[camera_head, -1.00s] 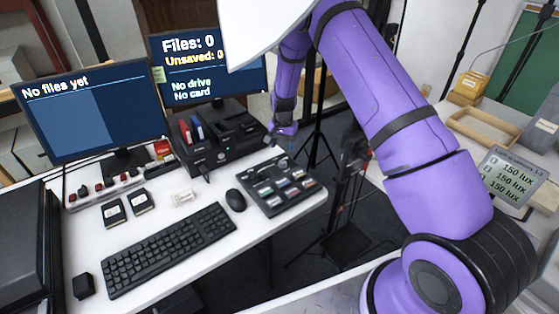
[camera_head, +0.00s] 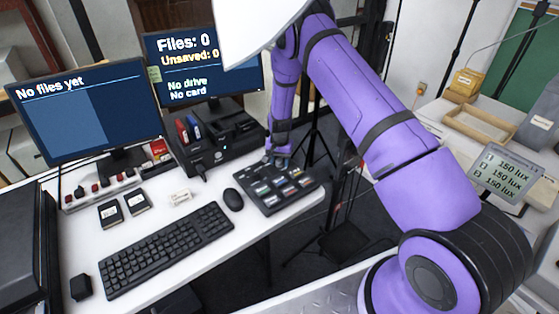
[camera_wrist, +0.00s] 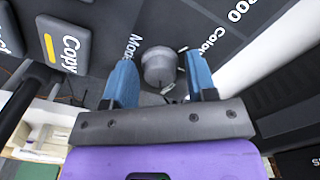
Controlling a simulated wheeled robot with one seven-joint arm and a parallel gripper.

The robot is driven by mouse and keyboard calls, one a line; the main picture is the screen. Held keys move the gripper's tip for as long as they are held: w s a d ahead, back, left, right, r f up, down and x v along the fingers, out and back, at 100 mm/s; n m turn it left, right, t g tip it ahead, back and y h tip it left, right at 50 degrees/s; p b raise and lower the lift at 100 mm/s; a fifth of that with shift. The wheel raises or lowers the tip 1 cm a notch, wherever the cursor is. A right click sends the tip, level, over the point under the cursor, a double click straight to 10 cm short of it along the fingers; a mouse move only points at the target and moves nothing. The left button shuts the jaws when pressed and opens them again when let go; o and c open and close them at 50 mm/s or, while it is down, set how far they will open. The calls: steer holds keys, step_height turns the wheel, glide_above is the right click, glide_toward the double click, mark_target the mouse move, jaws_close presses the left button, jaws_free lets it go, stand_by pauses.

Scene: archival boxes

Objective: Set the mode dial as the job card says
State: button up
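The mode dial (camera_wrist: 158,68) is a round grey knob on the dark control panel (camera_head: 262,204). In the wrist view, partly hidden lettering starting "Mo" is beside it, with "Color" and a number ending in "00" on its other side. My gripper (camera_wrist: 161,85) is open, its two blue fingers on either side of the dial with a gap at each side. In the head view my gripper (camera_head: 277,158) is low over the panel's back edge, and the dial cannot be made out there. The dial's setting is not clear. No readable job card shows.
A key marked "Copy" (camera_wrist: 64,43) is near the dial. A black dock (camera_head: 210,150) stands behind the panel, a mouse (camera_head: 233,199) and keyboard (camera_head: 166,250) to its left. One monitor (camera_head: 205,65) reads "Files: 0", "No drive", "No card"; another (camera_head: 90,110) reads "No files yet".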

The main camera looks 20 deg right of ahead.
steer(key=c, duration=0.6)
steer(key=shift+n, duration=0.5)
steer(key=n, duration=0.4)
steer(key=shift+n, duration=0.4)
steer(key=n, duration=1.1)
steer(key=shift+n, duration=0.4)
steer(key=n, duration=0.6)
steer(key=shift+n, duration=0.3)
